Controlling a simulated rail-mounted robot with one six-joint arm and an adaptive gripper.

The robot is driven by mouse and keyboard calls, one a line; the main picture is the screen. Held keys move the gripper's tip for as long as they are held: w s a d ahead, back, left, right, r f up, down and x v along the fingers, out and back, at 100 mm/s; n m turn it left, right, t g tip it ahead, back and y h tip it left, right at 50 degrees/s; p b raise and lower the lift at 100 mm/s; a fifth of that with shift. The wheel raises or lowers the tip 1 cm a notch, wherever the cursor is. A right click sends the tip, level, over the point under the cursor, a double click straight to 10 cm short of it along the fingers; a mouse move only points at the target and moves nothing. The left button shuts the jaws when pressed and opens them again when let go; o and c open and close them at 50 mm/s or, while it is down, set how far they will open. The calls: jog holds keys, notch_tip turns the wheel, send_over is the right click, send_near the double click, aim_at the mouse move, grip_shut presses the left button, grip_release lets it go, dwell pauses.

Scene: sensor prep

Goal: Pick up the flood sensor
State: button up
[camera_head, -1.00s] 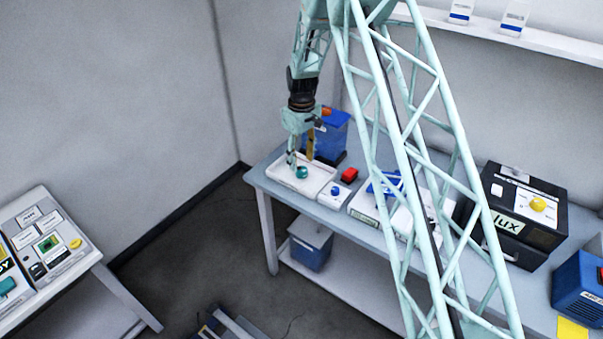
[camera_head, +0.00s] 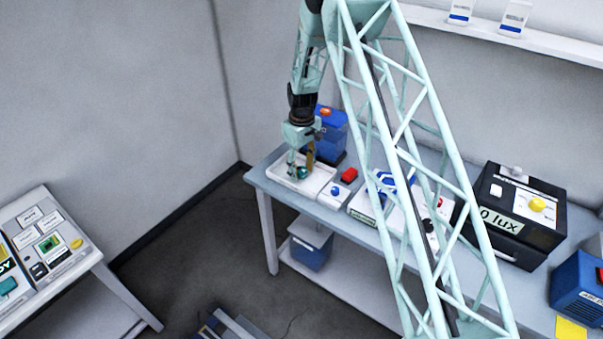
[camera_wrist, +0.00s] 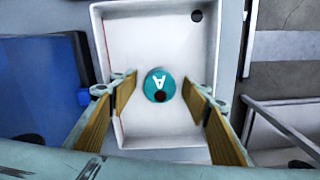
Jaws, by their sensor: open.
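In the wrist view the puck (camera_wrist: 166,79) sits near the tray's middle, between my gripper's two fingers. My gripper (camera_head: 301,168) is open, with ochre pads on either side of the puck and visible gaps to it. In the head view the puck (camera_head: 302,173) is partly hidden by the fingers, and the tray (camera_head: 321,184) stands at the bench's left end. Exact finger height above the tray is unclear.
A blue bin (camera_head: 331,138) stands close behind the tray. A black box with a lux display (camera_head: 515,213) is farther right. The tray has a dark round hole in one corner.

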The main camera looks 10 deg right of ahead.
aim_at(302, 170)
dwell(0.5)
jog(key=c, duration=1)
jog(key=shift+r, duration=0.15)
jog(key=shift+r+b, duration=0.3)
jog(key=shift+r, duration=4.6)
